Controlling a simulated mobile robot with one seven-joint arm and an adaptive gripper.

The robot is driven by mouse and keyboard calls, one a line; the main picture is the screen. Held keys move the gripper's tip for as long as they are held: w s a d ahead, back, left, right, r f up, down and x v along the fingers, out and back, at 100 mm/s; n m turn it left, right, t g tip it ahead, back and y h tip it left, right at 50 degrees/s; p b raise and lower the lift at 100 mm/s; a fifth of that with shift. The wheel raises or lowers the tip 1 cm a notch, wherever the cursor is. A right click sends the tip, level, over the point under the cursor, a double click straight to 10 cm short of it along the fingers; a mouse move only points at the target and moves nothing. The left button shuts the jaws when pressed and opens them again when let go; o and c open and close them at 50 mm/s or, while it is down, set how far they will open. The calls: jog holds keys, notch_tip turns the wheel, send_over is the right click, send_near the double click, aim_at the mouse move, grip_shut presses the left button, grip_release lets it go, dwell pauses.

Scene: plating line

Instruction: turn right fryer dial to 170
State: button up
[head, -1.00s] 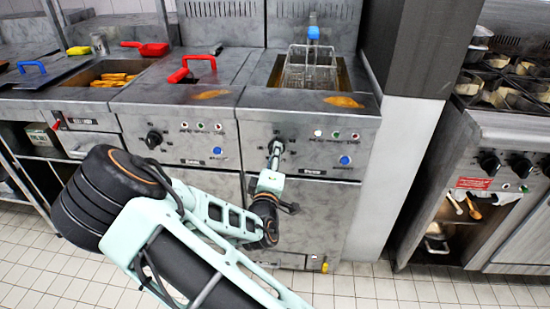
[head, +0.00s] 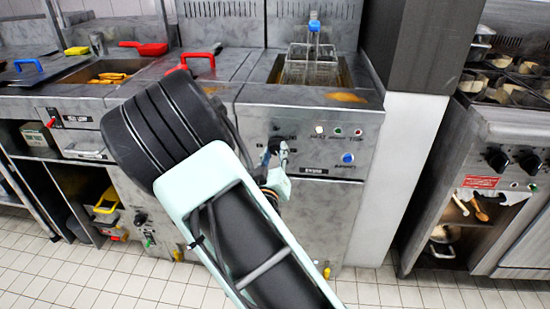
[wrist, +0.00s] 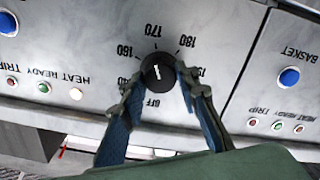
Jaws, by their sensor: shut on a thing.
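The right fryer dial (wrist: 153,64) is a round black knob with a short white mark on its face. The wrist view is upside down to the panel. The printed 170 (wrist: 153,31) is above the knob there, 160 and 180 to either side, and OFF below. I cannot tell surely which number the mark points at. My gripper (wrist: 160,82) is shut on the dial, one finger on each side. In the head view my gripper (head: 279,156) is at the right fryer panel (head: 325,160), and my arm and fingers hide part of the dial.
A blue button (head: 347,158) and small lamps are right of the dial. The fryer basket (head: 311,68) with a blue handle stands above. A white wall end (head: 390,180) stands to the right, and the tiled floor ahead is clear.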

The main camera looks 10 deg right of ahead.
jog(key=shift+m, duration=0.5)
jog(key=shift+b, duration=0.3)
jog(key=o, duration=1.2)
jog(key=shift+c, duration=0.2)
jog(key=v, duration=0.7)
jog(key=shift+s, duration=0.25)
jog(key=shift+r, duration=0.1)
